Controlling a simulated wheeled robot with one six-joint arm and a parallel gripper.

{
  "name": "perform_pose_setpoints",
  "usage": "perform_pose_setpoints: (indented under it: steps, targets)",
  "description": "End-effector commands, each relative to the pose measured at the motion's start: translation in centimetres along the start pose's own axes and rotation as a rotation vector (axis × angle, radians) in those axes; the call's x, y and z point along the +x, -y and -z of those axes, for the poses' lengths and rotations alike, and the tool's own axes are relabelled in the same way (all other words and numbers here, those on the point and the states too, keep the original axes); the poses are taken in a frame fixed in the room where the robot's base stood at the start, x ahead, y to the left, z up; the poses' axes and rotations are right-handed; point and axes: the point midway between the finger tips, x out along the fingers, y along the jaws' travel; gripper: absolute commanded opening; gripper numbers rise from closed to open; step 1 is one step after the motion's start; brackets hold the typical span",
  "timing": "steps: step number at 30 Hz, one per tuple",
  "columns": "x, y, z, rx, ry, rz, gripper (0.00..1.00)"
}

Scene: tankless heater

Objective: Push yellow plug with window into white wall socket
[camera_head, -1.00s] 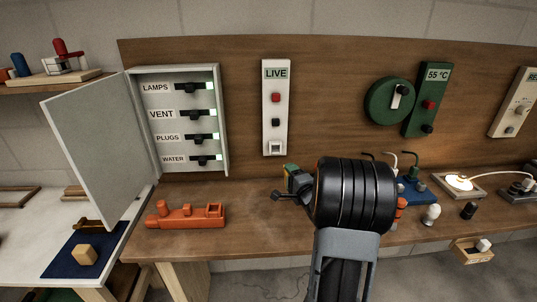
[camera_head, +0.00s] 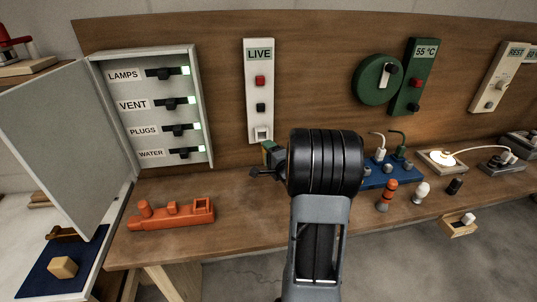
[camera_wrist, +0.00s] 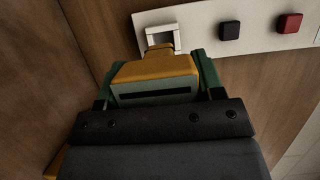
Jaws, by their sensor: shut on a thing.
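The yellow plug (camera_wrist: 155,70) is held in my gripper (camera_wrist: 155,84), between its two green finger pads. A dark slot shows across the plug's near face. The plug's narrow nose points at the white wall socket (camera_wrist: 176,37) and overlaps its lower edge in the wrist view. I cannot tell whether the nose touches or enters the opening. In the head view, the socket (camera_head: 262,133) is at the bottom of the white LIVE panel. My gripper (camera_head: 271,151) is just below it, and my wrist hides part of it.
The LIVE panel (camera_head: 259,66) carries a red and a black button above the socket. An open breaker box (camera_head: 203,60) stands left. An orange boat-shaped block (camera_head: 172,214) lies on the bench (camera_head: 225,240). A blue block (camera_head: 375,180) with plugs is right of my wrist.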

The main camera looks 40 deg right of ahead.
Motion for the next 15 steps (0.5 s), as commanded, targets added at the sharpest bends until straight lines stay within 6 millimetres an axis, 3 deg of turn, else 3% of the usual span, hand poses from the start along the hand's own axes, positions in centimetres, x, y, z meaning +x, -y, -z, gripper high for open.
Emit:
perform_pose_setpoints:
  steps: [15]
  targets:
    - [3.9,0.0,1.4,0.0,0.001,0.001,0.19]
